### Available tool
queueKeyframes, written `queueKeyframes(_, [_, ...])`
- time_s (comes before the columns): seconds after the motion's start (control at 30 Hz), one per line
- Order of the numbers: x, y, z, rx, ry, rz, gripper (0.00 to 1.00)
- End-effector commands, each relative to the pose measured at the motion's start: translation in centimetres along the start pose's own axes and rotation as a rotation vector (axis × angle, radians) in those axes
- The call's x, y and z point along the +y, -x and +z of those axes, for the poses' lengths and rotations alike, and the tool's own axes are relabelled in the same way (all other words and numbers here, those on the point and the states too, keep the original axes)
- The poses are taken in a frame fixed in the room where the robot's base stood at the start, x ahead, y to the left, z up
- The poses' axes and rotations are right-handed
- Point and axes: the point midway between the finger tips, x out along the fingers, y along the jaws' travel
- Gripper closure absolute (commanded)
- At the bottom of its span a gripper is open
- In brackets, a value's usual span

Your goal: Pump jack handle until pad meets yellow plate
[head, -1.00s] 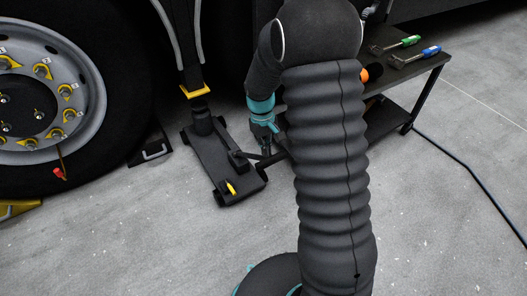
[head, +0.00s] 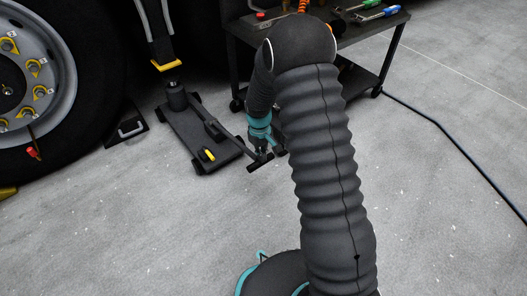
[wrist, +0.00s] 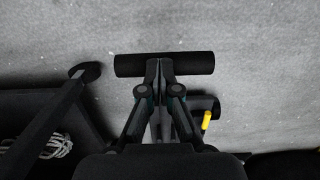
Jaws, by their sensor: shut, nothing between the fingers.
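The black jack (head: 192,137) lies on the floor beside the wheel. Its round dark pad (head: 176,89) sits below the yellow plate (head: 167,66), seemingly with a small gap. The jack handle slopes down to the right and ends in a black crossbar (head: 258,163), also seen in the wrist view (wrist: 190,64). My gripper (head: 265,152) is at the crossbar. In the wrist view my gripper's fingertips (wrist: 159,66) are together against the crossbar's middle; contact is hard to judge. Nothing is held between them.
A dark cart (head: 345,45) with tools stands behind my arm. A black cable (head: 440,130) runs along the floor at right. A large truck wheel (head: 35,75) and a black chock (head: 127,130) are at left. The floor in front is clear.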

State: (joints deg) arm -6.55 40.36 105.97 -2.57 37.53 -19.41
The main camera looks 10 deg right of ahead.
Motion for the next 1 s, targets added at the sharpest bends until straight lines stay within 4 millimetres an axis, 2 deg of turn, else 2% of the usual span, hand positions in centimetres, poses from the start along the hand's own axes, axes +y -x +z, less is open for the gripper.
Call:
queueKeyframes(0.03, [-0.1,-0.7,0.0,-0.004,0.003,-0.001,1.00])
queueKeyframes(0.2, [-0.4,-1.5,0.0,-0.007,0.009,-0.002,1.00])
queueKeyframes(0.63, [-0.8,-1.7,-0.1,-0.008,0.013,-0.004,1.00])
queueKeyframes(0.77, [-0.9,-0.5,-0.3,-0.004,0.014,-0.002,1.00])
queueKeyframes(1.0, [-0.5,4.4,-1.2,0.013,0.010,0.006,1.00])
